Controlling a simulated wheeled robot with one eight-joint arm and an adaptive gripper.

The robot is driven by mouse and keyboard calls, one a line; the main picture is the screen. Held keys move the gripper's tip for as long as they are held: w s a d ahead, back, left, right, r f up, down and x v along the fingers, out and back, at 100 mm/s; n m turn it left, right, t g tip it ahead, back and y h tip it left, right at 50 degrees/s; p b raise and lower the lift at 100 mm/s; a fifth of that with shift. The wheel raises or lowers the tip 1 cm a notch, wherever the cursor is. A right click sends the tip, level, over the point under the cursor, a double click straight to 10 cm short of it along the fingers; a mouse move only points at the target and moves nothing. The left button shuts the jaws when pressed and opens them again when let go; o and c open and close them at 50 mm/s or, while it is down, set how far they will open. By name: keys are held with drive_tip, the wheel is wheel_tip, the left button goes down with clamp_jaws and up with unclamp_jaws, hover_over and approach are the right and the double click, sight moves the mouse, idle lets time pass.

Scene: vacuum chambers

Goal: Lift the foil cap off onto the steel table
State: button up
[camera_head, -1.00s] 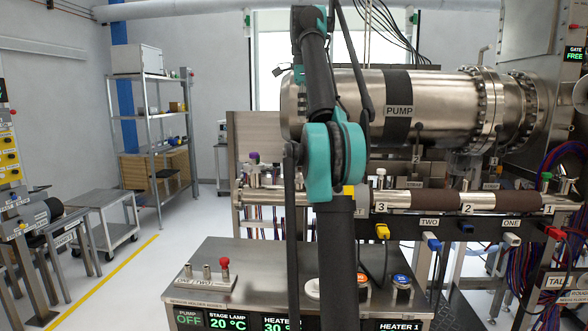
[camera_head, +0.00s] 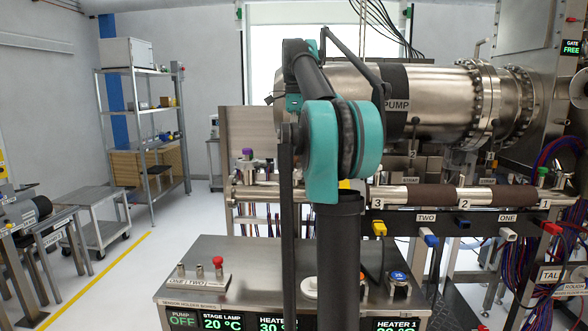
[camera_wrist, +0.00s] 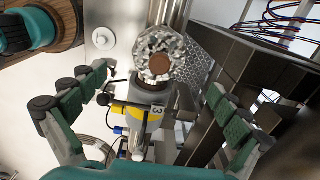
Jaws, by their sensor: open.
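The foil cap (camera_wrist: 160,42), a crumpled silver piece with a brown round patch, shows in the wrist view at top centre. It sits at the end of a dark neck near a tube marked 3. My gripper (camera_wrist: 160,87) is open, with its green-padded fingers left and right of the neck and nothing between them touching. The foil cap lies slightly beyond the fingertips in the picture. In the head view my arm stands in front of the rail, and my gripper and the foil cap cannot be made out. Which surface is the steel table is unclear.
A steel-topped console (camera_head: 260,256) with displays and small knobs stands in front. Behind it run the numbered rail (camera_head: 425,196) and the large pump cylinder (camera_head: 440,100). A grey cart (camera_head: 92,205) stands at left by clear floor. A perforated plate (camera_wrist: 213,65) lies right of the foil cap.

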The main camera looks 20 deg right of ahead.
sight(294, 166)
drive_tip(key=shift+a+f, duration=0.1)
drive_tip(key=shift+f, duration=3.6)
drive_tip(key=shift+c, duration=0.6)
drive_tip(key=c, duration=0.9)
